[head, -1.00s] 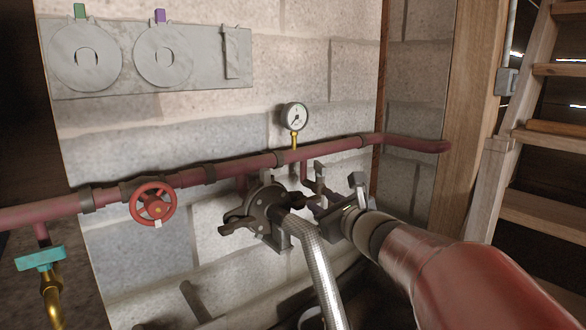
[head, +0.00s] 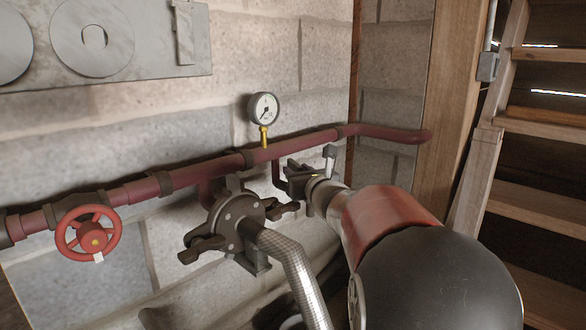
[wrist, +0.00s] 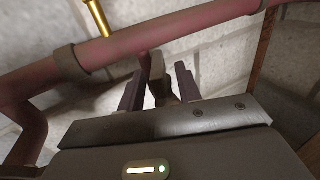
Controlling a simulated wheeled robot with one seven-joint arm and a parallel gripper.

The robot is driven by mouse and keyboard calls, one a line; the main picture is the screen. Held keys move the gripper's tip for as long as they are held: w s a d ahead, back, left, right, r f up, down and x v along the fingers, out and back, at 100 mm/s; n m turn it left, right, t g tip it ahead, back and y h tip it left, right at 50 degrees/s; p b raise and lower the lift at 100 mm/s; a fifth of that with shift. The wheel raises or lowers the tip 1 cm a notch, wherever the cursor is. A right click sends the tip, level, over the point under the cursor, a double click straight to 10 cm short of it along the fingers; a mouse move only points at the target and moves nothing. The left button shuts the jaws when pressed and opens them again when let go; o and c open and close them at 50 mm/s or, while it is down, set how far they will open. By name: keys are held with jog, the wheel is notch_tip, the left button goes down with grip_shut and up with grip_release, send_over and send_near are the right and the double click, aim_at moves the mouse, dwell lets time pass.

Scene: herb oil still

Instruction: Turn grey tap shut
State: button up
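The grey tap (wrist: 157,73) shows in the wrist view as a small grey-brown piece below the red pipe. It stands between the two fingers of my gripper (wrist: 158,80), which are apart, with a visible gap on its right side. I cannot tell whether the left finger touches it. In the head view, my gripper (head: 311,168) is at the short drop pipe right of the gauge and hides most of the tap. The angle of the tap's handle is not clear.
A red pipe (head: 205,172) runs along the block wall, with a red handwheel (head: 90,232) at left and a gauge (head: 264,108) above. A dark pump-like fitting (head: 238,222) with a braided hose (head: 290,258) is close left of my gripper. Wooden stairs (head: 545,135) stand at right.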

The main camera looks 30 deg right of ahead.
jog(key=shift+w, duration=1.4)
grip_shut()
jog(key=shift+h+b, duration=0.3)
jog(key=shift+m+h+b, duration=0.45)
jog(key=shift+m+h, duration=0.25)
jog(key=shift+h, duration=0.1)
jog(key=shift+d+r, duration=0.1)
grip_release()
